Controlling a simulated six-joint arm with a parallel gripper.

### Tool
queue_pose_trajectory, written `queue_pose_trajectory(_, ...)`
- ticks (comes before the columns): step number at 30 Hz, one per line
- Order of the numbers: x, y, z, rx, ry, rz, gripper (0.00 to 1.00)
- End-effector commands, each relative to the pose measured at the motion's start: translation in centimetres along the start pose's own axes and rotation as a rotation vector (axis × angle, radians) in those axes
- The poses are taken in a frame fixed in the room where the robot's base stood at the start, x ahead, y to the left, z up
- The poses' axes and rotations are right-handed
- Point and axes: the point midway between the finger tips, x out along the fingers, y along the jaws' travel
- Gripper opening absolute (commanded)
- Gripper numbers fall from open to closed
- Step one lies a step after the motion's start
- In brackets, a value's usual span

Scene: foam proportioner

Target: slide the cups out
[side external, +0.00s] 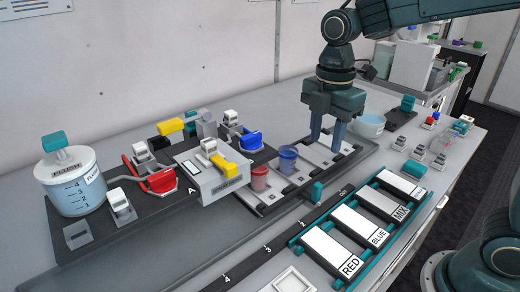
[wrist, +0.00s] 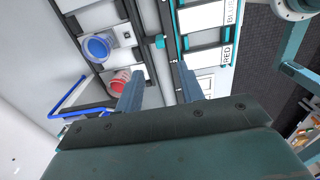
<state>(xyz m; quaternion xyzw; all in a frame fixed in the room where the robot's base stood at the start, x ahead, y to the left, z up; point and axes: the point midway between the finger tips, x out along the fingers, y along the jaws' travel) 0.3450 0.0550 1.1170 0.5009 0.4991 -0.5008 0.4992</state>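A red cup (side external: 260,178) and a blue cup (side external: 287,160) stand upright on a low grey rack with dark rails (side external: 327,158), just right of the grey box marked A. In the wrist view the blue cup (wrist: 97,47) and red cup (wrist: 118,82) show left of my fingers. A teal knob (side external: 318,190) stands at the rack's front edge near a lane marked OUT; it also shows in the wrist view (wrist: 155,42). My gripper (side external: 327,139) points down over the rack, right of the cups. Its fingers (wrist: 160,80) are apart with nothing between them.
Grey box A (side external: 212,178) with a yellow lever stands left of the cups. A white tank (side external: 75,182) is at far left. Labelled plates in a teal-edged rack (side external: 365,222) lie in front. A clear bowl (side external: 370,124) stands right of my gripper.

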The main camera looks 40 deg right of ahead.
Motion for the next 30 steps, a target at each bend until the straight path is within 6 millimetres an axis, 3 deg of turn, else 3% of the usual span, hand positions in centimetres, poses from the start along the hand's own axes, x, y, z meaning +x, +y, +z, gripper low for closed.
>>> queue_pose_trajectory(8, 0.5, 0.0, 0.0, -0.002, 0.000, -0.001, 0.38)
queue_pose_trajectory(14, 2.2, 0.0, 0.0, -0.003, -0.001, -0.004, 0.38)
queue_pose_trajectory(30, 10.2, -0.1, 0.0, -0.004, -0.001, -0.005, 0.38)
